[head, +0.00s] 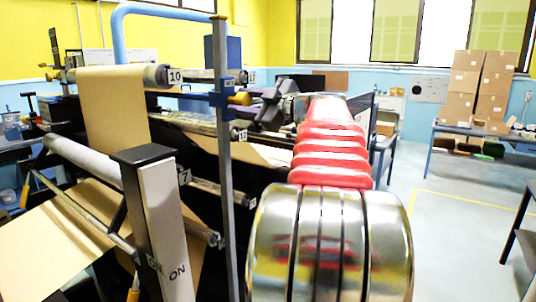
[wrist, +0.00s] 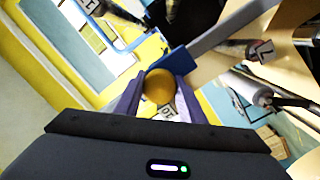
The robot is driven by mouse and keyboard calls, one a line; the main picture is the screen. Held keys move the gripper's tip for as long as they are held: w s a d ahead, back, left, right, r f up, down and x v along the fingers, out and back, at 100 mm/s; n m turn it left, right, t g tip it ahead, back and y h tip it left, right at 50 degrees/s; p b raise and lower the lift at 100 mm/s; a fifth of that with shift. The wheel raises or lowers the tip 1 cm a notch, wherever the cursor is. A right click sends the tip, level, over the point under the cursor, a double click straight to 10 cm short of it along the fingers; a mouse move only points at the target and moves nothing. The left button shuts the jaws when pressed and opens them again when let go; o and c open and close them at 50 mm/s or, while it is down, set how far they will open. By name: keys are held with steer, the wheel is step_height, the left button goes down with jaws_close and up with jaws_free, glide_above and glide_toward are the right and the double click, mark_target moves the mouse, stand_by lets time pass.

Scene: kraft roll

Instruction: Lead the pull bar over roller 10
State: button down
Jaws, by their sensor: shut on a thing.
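My gripper (head: 248,98) is shut on the yellow end knob (head: 239,98) of the pull bar, beside a blue bracket (head: 224,97) on an upright post. In the wrist view the knob (wrist: 158,87) sits between my purple fingers, against the blue bracket (wrist: 172,61). The bar (head: 186,95) seems to run left from the bracket, partly hidden behind roller 10 and the paper. Roller 10 (head: 155,75), marked by its label, is left of my gripper at slightly greater height. Brown kraft paper (head: 115,110) lies over it and hangs down in front.
The grey post (head: 224,200) stands close to my arm. A blue pipe (head: 118,35) arches behind roller 10. Stacked boxes (head: 480,85) stand on a far table; the floor (head: 440,210) at right is open.

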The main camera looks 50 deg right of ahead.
steer(key=d+f, duration=0.5)
steer(key=f, duration=0.4)
steer(key=d+f, duration=0.5)
steer(key=f, duration=0.4)
steer(key=shift+w+d, duration=0.15)
steer(key=shift+d, duration=0.2)
steer(key=shift+f, duration=0.1)
